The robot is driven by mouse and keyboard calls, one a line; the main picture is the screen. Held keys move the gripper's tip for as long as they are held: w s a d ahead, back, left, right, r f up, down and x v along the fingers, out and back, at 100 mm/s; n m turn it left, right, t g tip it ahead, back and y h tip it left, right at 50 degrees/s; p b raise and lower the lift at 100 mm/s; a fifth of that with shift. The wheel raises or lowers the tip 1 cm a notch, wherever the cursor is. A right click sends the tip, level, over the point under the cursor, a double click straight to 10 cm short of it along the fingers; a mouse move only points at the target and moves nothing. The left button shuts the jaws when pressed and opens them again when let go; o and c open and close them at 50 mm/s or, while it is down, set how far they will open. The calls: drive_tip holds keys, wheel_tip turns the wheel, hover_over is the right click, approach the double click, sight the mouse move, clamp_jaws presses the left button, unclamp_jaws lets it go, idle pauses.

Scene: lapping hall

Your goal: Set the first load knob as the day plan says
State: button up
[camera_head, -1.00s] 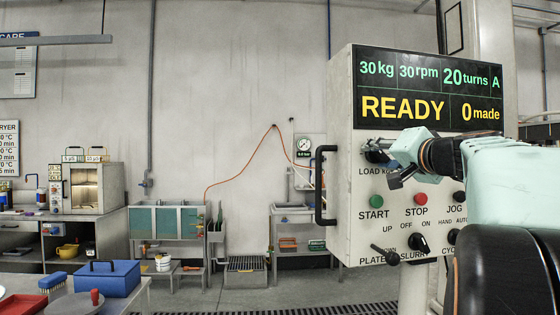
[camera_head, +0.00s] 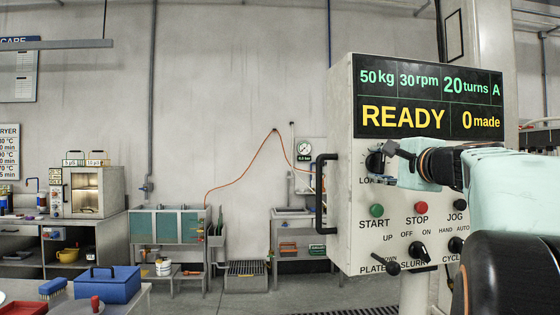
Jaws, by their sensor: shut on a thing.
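The load knob (camera_head: 375,161) is a dark round knob at the upper left of the white control panel (camera_head: 345,225), partly hidden by my gripper. My gripper (camera_head: 387,153) is shut on the load knob from the right. The display (camera_head: 430,97) above reads 50 kg, 30 rpm, 20 turns A, READY and 0 made. The label under the knob is partly covered. The day plan cannot be made out in this view.
Below are a green START button (camera_head: 376,210), a red STOP button (camera_head: 421,208), a black JOG button (camera_head: 455,205) and switches. A black handle (camera_head: 321,195) stands out from the panel's left edge. A blue box (camera_head: 108,284) stands at lower left.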

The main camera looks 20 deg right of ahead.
sight(372, 121)
drive_tip(key=shift+r+m+p, duration=0.2)
drive_tip(key=shift+m+p, duration=0.7)
drive_tip(key=shift+m, duration=1.4)
drive_tip(key=o, duration=1.2)
drive_tip(key=shift+f, duration=0.1)
drive_tip(key=shift+c, duration=0.2)
wheel_tip(372, 121, up, 9)
drive_tip(key=shift+d+f, duration=0.1)
drive_tip(key=shift+d, duration=0.05)
drive_tip(key=shift+r, duration=0.65)
